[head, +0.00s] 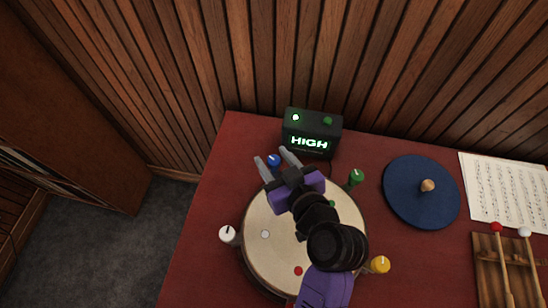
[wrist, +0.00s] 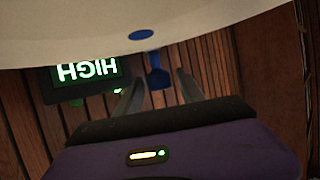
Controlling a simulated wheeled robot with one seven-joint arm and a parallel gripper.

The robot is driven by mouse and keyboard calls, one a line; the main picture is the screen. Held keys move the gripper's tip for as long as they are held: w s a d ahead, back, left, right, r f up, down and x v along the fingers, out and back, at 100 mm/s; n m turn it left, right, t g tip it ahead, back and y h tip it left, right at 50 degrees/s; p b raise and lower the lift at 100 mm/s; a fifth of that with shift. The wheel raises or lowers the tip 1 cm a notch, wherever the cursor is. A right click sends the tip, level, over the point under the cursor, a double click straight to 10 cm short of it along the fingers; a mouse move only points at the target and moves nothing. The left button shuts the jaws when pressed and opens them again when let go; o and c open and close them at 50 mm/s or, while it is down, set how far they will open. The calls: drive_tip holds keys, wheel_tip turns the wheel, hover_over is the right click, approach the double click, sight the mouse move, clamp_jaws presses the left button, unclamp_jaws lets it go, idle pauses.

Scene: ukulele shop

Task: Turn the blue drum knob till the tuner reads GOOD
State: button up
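The blue knob (head: 273,160) stands at the back rim of the round cream drum (head: 255,250). The tuner (head: 311,131) is a dark box behind the drum; its screen glows HIGH in green, with one lamp bright. My gripper (head: 275,161) is open over the drum's back edge, with the blue knob between or just beyond its fingertips. In the wrist view the blue knob (wrist: 159,78) shows in the gap between the two fingers, apart from both. The tuner (wrist: 88,74) appears upside down there. A blue dot (wrist: 141,35) marks the drumhead near the knob.
White (head: 229,234), green (head: 356,177) and yellow (head: 380,264) knobs stand around the drum. A blue disc with a wooden knob (head: 420,190), sheet music (head: 510,188) and a wooden instrument with mallets (head: 505,268) lie to the right on the red table. The wood-slat wall is behind.

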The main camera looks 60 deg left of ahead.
drive_tip(key=shift+d, duration=0.1)
drive_tip(key=b+v, duration=0.1)
drive_tip(key=v, duration=0.6)
drive_tip(key=shift+d+r, duration=0.15)
drive_tip(key=shift+d, duration=0.2)
idle(0.4)
